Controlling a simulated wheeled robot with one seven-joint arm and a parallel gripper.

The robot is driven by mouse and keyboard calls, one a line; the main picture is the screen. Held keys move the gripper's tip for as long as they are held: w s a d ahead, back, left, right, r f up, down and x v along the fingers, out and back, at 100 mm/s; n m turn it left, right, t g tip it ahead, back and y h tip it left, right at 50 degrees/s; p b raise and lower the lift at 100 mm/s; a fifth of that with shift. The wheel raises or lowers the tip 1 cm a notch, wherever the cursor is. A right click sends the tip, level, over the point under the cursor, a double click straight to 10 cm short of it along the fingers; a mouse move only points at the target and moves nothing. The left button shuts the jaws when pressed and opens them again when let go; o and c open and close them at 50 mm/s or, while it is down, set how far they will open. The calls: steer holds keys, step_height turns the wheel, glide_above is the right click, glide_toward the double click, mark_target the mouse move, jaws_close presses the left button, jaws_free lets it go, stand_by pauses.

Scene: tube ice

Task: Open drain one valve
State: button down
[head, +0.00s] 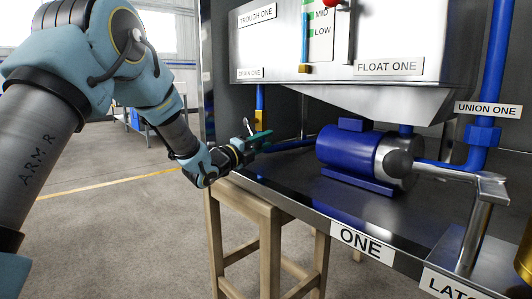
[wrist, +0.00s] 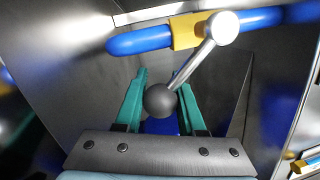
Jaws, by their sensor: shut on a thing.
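The drain one valve is a yellow body (head: 261,120) on a blue vertical pipe under the trough, below the "DRAIN ONE" label (head: 250,73). In the wrist view the yellow body (wrist: 185,32) sits on the blue pipe (wrist: 140,40). Its silver lever (wrist: 190,68) runs from a round pivot to a dark ball knob (wrist: 160,100), slanting across the pipe line. My gripper (head: 252,141), with green fingers, is at the lever just below the valve. In the wrist view my gripper (wrist: 163,84) is shut on the knob, one finger on each side. The fingers' contact faces are partly hidden.
A blue pump (head: 350,152) sits on the metal shelf to the right of my gripper. A wooden stool (head: 262,215) stands below my gripper. The trough (head: 370,50) overhangs the shelf. The floor at left is open.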

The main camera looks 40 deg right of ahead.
steer(key=shift+w+f+m+b, duration=0.2)
steer(key=shift+m+b, duration=0.15)
steer(key=shift+m, duration=0.05)
steer(key=c, duration=0.5)
jaws_free()
steer(key=a, duration=0.3)
steer(key=a+f+p, duration=0.1)
steer(key=a, duration=0.6)
steer(key=shift+s+a+f, duration=0.35)
